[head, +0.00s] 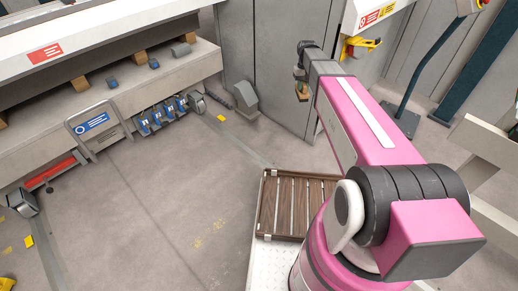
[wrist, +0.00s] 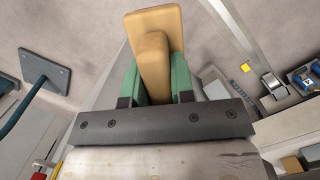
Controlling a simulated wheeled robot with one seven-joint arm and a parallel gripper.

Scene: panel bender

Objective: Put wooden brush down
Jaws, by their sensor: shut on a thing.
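The wooden brush (wrist: 153,55) is tan, with a wide flat end and a narrower part between the green fingers of my gripper (wrist: 155,82) in the wrist view. My gripper is shut on it. In the head view my gripper (head: 302,85) is at the end of my outstretched pink arm, near the grey cabinet doors, and the brush (head: 302,93) shows as a small tan piece below it. The brush is held up in the air, above the floor. Its far side is hidden in both views.
A slatted brown wooden rack (head: 285,205) lies on my base's front. The machine bench (head: 110,85) at the left holds several small blue and wooden pieces. A yellow tool (head: 362,44) hangs on the cabinet. A teal pedestal (head: 403,120) stands at right. The middle floor is clear.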

